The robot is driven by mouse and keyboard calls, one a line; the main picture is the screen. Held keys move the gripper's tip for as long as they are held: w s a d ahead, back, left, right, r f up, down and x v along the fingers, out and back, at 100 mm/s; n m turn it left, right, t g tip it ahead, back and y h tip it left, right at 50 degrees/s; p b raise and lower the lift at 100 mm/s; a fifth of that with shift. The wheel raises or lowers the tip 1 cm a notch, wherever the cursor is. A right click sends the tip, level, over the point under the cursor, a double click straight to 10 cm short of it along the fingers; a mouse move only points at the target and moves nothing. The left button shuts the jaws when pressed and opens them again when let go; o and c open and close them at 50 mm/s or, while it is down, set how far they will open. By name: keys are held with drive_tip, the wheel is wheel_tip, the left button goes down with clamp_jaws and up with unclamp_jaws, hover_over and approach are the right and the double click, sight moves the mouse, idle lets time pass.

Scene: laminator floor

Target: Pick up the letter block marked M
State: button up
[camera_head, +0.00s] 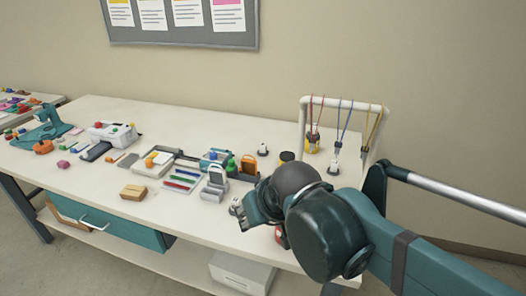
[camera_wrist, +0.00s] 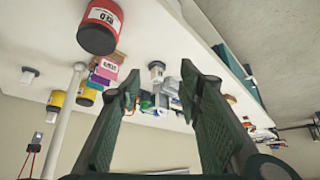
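I cannot make out a block with a legible M in either view. In the head view, my gripper (camera_head: 240,207) hangs over the front middle of the table, partly hidden by my own wrist. In the wrist view, which looks upside down, my gripper (camera_wrist: 158,88) has its two fingers spread wide with nothing held between them. A small dark-topped white item (camera_wrist: 157,72) and a cluster of small things show in the gap beyond the fingers. Small coloured blocks (camera_wrist: 106,68) with lettering too small to read lie to the left of the fingers.
A red labelled jar (camera_wrist: 100,27) stands near my gripper. A white rack (camera_head: 304,122) with hanging lanyards stands at the back right. A wooden block (camera_head: 133,192), a pen tray (camera_head: 184,180) and a white-and-grey stand (camera_head: 215,182) are left of my gripper.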

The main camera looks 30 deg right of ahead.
drive_tip(key=w+d+r+m+p, duration=0.1)
drive_tip(key=w+d+r+p, duration=0.15)
drive_tip(key=w, duration=0.35)
drive_tip(key=w+d+r+m+p, duration=0.1)
drive_tip(key=w+d+r+p, duration=0.1)
drive_tip(key=w+r, duration=0.3)
drive_tip(key=m+g+h+p, duration=0.3)
drive_tip(key=m+p, duration=0.3)
drive_tip(key=p, duration=0.6)
hover_over(263, 144)
drive_tip(key=s+a, duration=0.2)
wheel_tip(263, 144, down, 14)
drive_tip(key=shift+s+r, duration=0.15)
drive_tip(key=shift+r, duration=0.1)
drive_tip(key=shift+d+f, duration=0.1)
drive_tip(key=shift+d, duration=0.05)
drive_tip(key=shift+x, duration=1.2)
drive_tip(key=shift+f, duration=0.1)
drive_tip(key=shift+x, duration=2.45)
